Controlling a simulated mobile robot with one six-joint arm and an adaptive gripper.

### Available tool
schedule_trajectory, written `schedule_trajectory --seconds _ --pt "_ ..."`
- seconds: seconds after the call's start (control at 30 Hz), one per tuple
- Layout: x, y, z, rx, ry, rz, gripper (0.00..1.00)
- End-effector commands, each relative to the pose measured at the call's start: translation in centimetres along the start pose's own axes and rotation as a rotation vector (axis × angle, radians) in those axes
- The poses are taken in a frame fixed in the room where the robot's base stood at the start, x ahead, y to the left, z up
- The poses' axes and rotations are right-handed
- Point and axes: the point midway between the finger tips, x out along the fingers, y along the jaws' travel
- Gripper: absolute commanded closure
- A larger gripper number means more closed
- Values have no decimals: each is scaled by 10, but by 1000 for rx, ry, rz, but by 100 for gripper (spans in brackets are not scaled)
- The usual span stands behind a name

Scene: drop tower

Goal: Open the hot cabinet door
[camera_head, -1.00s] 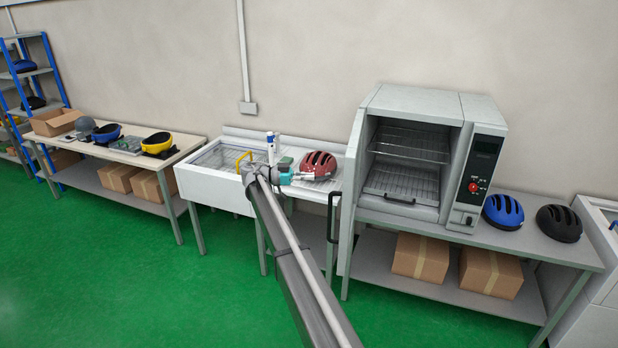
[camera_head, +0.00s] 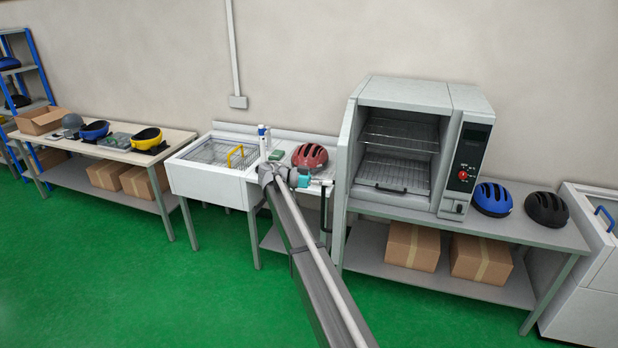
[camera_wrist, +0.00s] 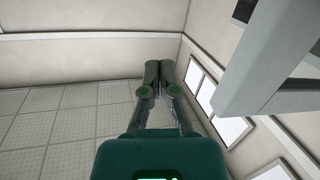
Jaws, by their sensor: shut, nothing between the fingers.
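The hot cabinet (camera_head: 405,93) is a grey box with a dark control panel and red knob, standing on a bench. Its front is open and shows wire racks inside. Its door (camera_head: 341,185) stands swung out at the left side, seen nearly edge-on, with a dark upright handle (camera_head: 326,212) on its left face. My gripper (camera_head: 312,182) is at the left of the door, near the upper part of the handle; I cannot tell if it touches. In the wrist view the fingers (camera_wrist: 158,72) are together and empty.
A red helmet (camera_head: 310,156) lies behind my gripper on the sink unit (camera_head: 215,190). A blue helmet (camera_head: 492,199) and a black helmet (camera_head: 547,209) lie right of the cabinet. Green floor in front is clear.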

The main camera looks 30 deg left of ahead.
Motion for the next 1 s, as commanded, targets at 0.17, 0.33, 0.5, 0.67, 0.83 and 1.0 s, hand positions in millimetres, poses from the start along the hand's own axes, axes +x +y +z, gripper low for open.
schedule_trajectory --seconds 0.17,0.33,0.5,0.67,0.83,1.0 --pt "64 16 26 -104 -85 17 100" --pt "150 45 65 -252 -221 26 100" --pt "236 84 109 -408 -386 9 100" --pt "304 127 152 -531 -542 -34 100" --pt "362 177 198 -636 -702 -109 100" --pt "408 229 242 -713 -851 -210 100"
